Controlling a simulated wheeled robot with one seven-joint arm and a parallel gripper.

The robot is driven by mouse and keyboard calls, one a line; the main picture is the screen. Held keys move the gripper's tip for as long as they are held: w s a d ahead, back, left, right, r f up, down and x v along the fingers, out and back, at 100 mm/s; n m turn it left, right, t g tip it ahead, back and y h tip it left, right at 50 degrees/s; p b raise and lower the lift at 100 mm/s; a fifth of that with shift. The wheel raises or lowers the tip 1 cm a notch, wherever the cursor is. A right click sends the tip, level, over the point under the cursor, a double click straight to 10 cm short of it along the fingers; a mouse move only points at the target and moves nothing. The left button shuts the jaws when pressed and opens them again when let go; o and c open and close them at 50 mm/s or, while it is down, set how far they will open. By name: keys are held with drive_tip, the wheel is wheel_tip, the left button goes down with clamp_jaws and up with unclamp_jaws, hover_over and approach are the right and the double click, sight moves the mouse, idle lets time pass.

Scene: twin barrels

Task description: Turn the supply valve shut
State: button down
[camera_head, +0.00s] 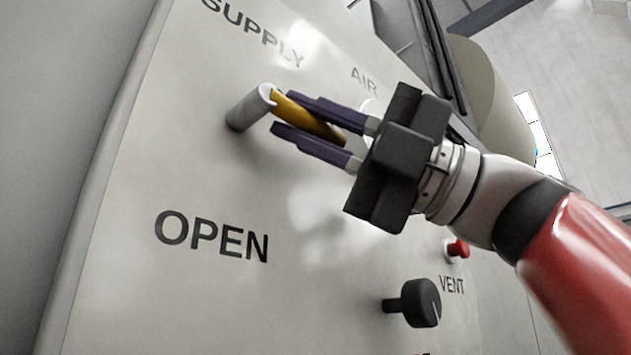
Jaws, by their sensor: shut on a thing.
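The supply valve has a grey cylindrical stem (247,109) standing out from the pale panel, under the printed word SUPPLY. Its yellow handle (287,105) runs from the stem to the right and slightly down. My gripper (290,117) comes in from the right, its two dark purple fingers above and below the handle, shut on it. The handle's far end is partly hidden between the fingers. The word OPEN (211,237) is printed on the panel below the valve.
The panel (150,290) fills most of the view. A black knob (418,303) and a red button (457,249) near the word VENT stick out at lower right. The word AIR is right of SUPPLY, partly by my gripper. A beige rounded body (478,95) stands behind at upper right.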

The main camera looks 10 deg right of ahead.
drive_tip(key=shift+r+n+g+h, duration=0.15)
drive_tip(key=shift+n+g+h, duration=0.15)
drive_tip(key=shift+n+g, duration=0.1)
drive_tip(key=c, duration=1.4)
unclamp_jaws()
drive_tip(key=shift+o, duration=0.2)
drive_tip(key=v, duration=0.7)
drive_tip(key=shift+d+b, duration=0.3)
drive_tip(key=shift+b, duration=0.15)
drive_tip(key=shift+s, duration=0.1)
